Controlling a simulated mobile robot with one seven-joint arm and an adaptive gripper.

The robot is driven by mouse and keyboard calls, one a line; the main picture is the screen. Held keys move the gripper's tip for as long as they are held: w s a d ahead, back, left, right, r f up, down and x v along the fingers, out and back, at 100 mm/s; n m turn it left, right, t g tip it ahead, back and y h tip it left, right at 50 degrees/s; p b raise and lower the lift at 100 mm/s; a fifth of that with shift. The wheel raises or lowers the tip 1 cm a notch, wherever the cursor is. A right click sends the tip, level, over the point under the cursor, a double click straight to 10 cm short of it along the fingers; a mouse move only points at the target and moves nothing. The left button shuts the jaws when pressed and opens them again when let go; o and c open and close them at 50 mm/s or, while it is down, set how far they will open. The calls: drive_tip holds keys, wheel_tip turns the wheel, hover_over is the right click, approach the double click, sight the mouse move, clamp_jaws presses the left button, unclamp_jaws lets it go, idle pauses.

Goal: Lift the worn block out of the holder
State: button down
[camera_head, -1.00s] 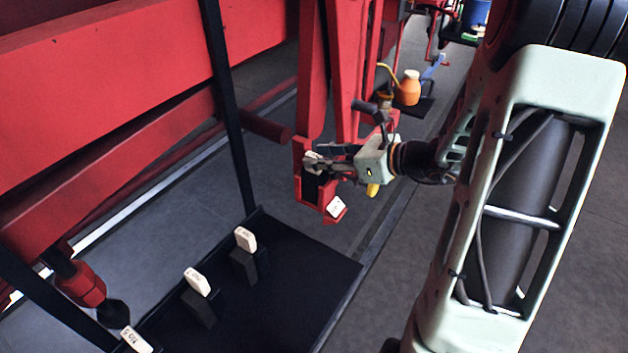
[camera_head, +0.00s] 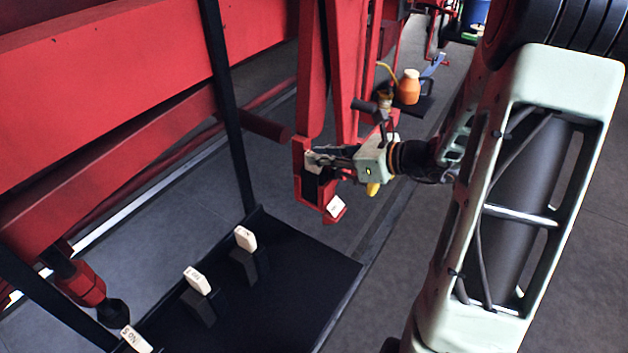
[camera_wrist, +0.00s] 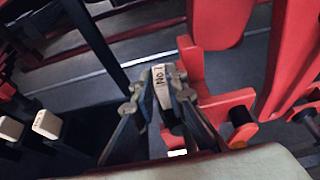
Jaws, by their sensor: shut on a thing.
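My gripper (camera_head: 322,163) reaches in from the right and is shut on the worn block (camera_wrist: 160,84), a pale-topped piece whose label looks like "No 7" in the wrist view. The gripper also shows in the wrist view (camera_wrist: 158,97), with a finger on each side of the block. The red holder (camera_head: 298,182) hangs at the foot of the red uprights, and the block's top is level with its upper part. The holder also shows in the wrist view (camera_wrist: 232,100). The block's lower part is hidden by the fingers and the holder, so I cannot tell how deep it sits.
A white tag (camera_head: 335,206) is at the holder's lower end. Below left is a black tray (camera_head: 305,285) with white-topped blocks (camera_head: 245,238) standing on it. A thin black post (camera_head: 229,110) rises left of the holder. An orange bottle (camera_head: 408,88) stands behind my gripper.

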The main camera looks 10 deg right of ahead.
drive_tip(key=shift+r, duration=0.2)
wheel_tip(320, 180, up, 18)
drive_tip(key=shift+p, duration=0.4)
drive_tip(key=shift+f, duration=0.1)
idle(0.4)
wheel_tip(320, 180, up, 5)
drive_tip(key=p, duration=0.5)
hover_over(321, 174)
drive_tip(key=s+d, duration=0.1)
drive_tip(key=shift+s+d, duration=0.2)
